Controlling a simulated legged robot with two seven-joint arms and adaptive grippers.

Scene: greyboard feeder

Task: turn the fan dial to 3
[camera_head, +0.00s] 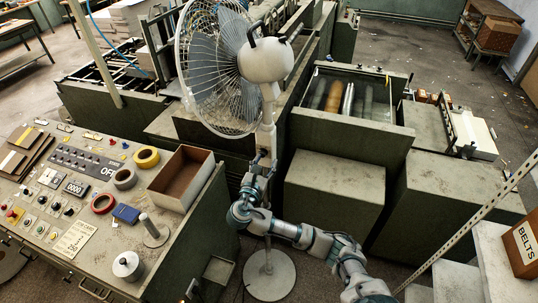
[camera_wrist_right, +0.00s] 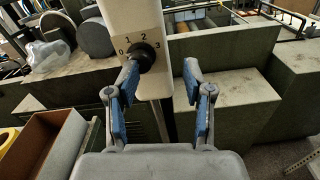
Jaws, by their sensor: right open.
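The white pedestal fan (camera_head: 266,62) stands upright in the head view, its wire cage facing left. In the right wrist view its black dial (camera_wrist_right: 144,57) sits on the pale fan post (camera_wrist_right: 135,17), with the marks 0, 1, 2 and 3 around it. I cannot tell which mark the dial points to. My right gripper (camera_wrist_right: 161,70) is open, its blue-padded fingers spread. The left finger's tip overlaps the dial's lower left edge; I cannot tell whether it touches. The right finger is clear of the post on the right. In the head view this gripper (camera_head: 262,163) is at the post. My left gripper is out of view.
A control console (camera_head: 80,160) with tape rolls and an open brown-lined box (camera_head: 183,178) stands left of the post. Green machine housings (camera_head: 335,190) stand to the right. The fan's round base (camera_head: 269,276) is on the floor below my right arm.

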